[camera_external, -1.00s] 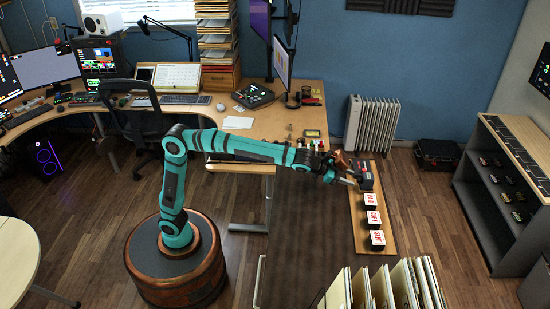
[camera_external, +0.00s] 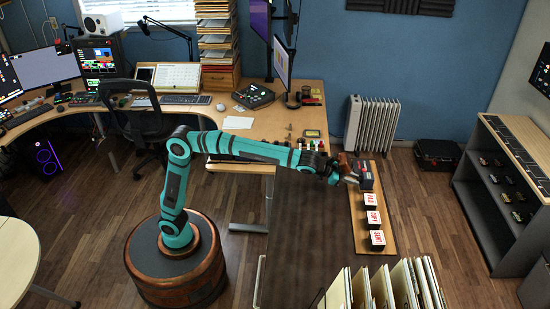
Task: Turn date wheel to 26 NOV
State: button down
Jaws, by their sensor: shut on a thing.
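A dark date stamp block (camera_external: 365,174) stands at the far end of a narrow wooden board (camera_external: 387,243). The date wheel and its reading are too small to make out. My gripper (camera_external: 352,178) is at the left side of the block, shut on a part that the gripper itself hides; I take it to be the date wheel. A brown handle-like piece (camera_external: 344,158) shows just behind my gripper.
Several white stamp blocks with red lettering, such as the PAID-like one (camera_external: 370,200), line the board in front of the date stamp. A radiator (camera_external: 372,124) stands behind. Upright folders (camera_external: 385,288) stand at the front. A shelf (camera_external: 500,200) is at the right.

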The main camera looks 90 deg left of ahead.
jog(key=m+y, duration=0.2)
jog(key=shift+d+m, duration=0.25)
jog(key=shift+m, duration=0.15)
jog(key=m+y, duration=0.1)
jog(key=m, duration=0.2)
jog(key=shift+d+f+t+y, duration=0.2)
jog(key=shift+t+y, duration=0.1)
jog(key=shift+y, duration=0.1)
jog(key=m, duration=0.1)
jog(key=m+y, duration=0.1)
jog(key=m, duration=0.1)
jog(key=shift+f+t+y, duration=0.15)
jog(key=shift+t+y, duration=0.15)
jog(key=shift+t, duration=0.1)
jog(key=shift+f+m+t+y, duration=0.1)
jog(key=shift+m+t+y, duration=0.5)
jog(key=shift+m, duration=1.2)
